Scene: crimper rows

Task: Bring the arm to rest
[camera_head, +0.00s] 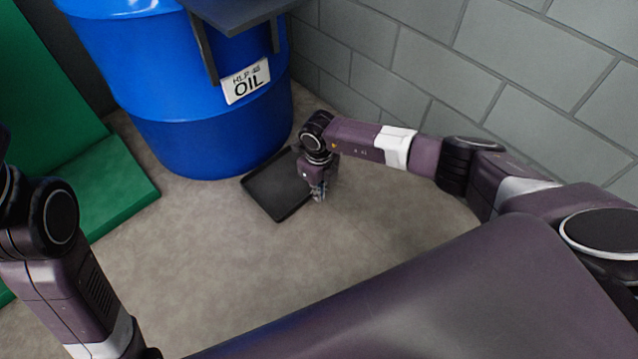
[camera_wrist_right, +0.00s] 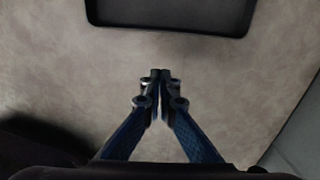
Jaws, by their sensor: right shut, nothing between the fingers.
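My right arm (camera_head: 362,141) reaches from the right side toward the middle of the head view, bent down at its wrist. My right gripper (camera_head: 319,197) points down above the floor, at the right edge of a black tray. In the right wrist view the gripper's fingers (camera_wrist_right: 160,75) are together at their tips with nothing between them. My left arm (camera_head: 75,270) shows at the left edge of the head view; its gripper is out of the picture.
The shallow black tray (camera_head: 262,190) lies on the floor (camera_head: 215,255); it also shows in the right wrist view (camera_wrist_right: 170,27). A blue oil barrel (camera_head: 190,130) stands behind it, with a dark shelf (camera_head: 240,12) above. A grey block wall (camera_head: 430,60) is behind my right arm. Green panels (camera_head: 110,190) are left.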

